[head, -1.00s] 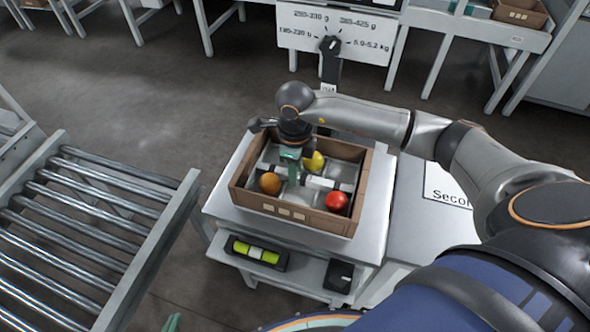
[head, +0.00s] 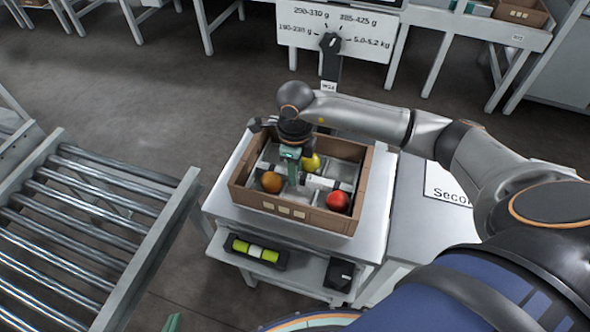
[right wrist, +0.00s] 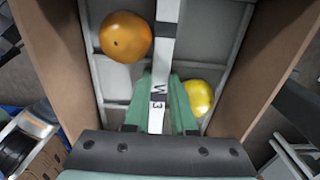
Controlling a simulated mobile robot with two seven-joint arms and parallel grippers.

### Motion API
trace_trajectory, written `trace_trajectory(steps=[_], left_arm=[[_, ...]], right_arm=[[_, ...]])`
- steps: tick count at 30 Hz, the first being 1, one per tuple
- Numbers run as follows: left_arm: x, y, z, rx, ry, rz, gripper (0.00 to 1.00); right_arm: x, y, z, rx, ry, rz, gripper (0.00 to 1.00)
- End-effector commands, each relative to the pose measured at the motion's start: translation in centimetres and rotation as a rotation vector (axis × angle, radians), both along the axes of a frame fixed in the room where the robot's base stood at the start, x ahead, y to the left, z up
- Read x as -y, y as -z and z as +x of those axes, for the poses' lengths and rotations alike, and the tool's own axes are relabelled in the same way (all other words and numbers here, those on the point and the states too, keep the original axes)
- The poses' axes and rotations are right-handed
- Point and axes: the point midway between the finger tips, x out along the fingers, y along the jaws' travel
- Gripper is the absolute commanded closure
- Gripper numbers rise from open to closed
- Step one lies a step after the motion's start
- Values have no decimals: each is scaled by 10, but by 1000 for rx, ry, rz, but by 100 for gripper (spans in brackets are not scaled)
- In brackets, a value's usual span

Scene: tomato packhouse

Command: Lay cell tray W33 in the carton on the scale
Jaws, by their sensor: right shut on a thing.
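The cell tray W33 (head: 345,172) is grey and sits inside the brown carton (head: 330,222), looking about level. It holds an orange tomato (head: 271,182), a yellow one (head: 311,163) and a red one (head: 338,202). The carton stands on the scale (head: 374,214). My right gripper (head: 292,172) reaches down into the carton, shut on the tray's white middle strip. In the right wrist view its green fingers (right wrist: 160,105) flank the strip, where "W" and "3" show; the rest of the label is hidden. Only a green tip of my left gripper (head: 172,323) shows at the bottom edge.
A roller conveyor (head: 90,230) stands to the left. A dial sign (head: 335,35) on a post rises behind the carton. A black box with yellow-green cylinders (head: 256,251) lies on a shelf in front. A table with a "Second" label (head: 448,186) is to the right.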

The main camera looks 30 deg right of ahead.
Motion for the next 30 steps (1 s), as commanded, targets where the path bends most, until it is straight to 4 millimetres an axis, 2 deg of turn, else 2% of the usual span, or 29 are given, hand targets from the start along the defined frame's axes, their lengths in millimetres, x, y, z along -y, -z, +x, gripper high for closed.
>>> trace_trajectory(steps=[17, 18, 27, 30], left_arm=[[0, 8, 0, -1, 0, 0, 100], [0, 8, 0, -1, 0, 0, 100], [0, 7, 0, 0, 1, 1, 100], [0, 7, 1, 2, 0, 0, 100]], right_arm=[[0, 9, 0, 1, 1, 0, 100], [0, 8, 0, 1, 1, 0, 74], [0, 8, 0, 1, 1, -1, 41], [0, 8, 0, 1, 1, -1, 41]])
